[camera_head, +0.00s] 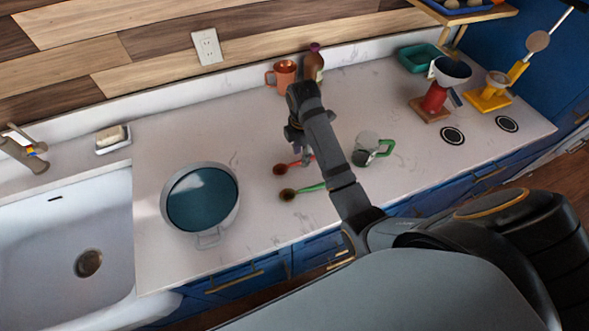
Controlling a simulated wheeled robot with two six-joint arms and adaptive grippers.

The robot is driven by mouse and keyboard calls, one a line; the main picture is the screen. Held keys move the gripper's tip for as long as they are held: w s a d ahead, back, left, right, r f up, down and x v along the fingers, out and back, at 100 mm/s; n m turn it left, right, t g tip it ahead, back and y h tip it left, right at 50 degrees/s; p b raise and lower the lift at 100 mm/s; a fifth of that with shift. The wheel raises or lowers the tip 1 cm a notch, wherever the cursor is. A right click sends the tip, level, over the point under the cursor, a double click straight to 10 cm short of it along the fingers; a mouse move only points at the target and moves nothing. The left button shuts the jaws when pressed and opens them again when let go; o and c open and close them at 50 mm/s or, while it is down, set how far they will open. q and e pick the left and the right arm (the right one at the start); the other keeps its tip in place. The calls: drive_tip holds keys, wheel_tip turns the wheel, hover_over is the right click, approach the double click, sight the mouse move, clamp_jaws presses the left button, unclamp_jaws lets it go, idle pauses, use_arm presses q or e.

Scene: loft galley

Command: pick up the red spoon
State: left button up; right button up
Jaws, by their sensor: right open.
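The red spoon (283,169) lies on the white counter, its dark bowl to the left and its red handle running right toward my arm. Part of the handle's right end is hidden or close to my gripper. My right gripper (300,148) is open and hangs over the counter just above and beside the red handle in the picture. I cannot tell whether its fingers touch the spoon. A green-handled spoon (289,194) lies just in front of the red one. My left gripper is out of view.
A teal-bottomed pan (203,198) stands left of the spoons. A green-handled glass jug (369,147) stands right of my arm. An orange mug (284,76) and a brown bottle (312,66) stand at the back. The sink (60,235) is at the far left.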

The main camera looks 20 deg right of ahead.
sight(299, 161)
drive_tip(key=f, duration=0.3)
drive_tip(key=shift+w+a+b, duration=0.15)
drive_tip(key=shift+w+b, duration=0.1)
drive_tip(key=shift+b, duration=0.05)
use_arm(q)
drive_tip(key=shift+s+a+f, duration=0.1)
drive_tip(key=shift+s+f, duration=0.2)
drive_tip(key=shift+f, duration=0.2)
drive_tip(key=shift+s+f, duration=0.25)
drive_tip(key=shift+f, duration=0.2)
use_arm(e)
drive_tip(key=shift+r, duration=0.1)
drive_tip(key=shift+c, duration=0.9)
clamp_jaws()
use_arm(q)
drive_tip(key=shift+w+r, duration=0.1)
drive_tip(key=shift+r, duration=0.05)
use_arm(e)
drive_tip(key=shift+r, duration=0.1)
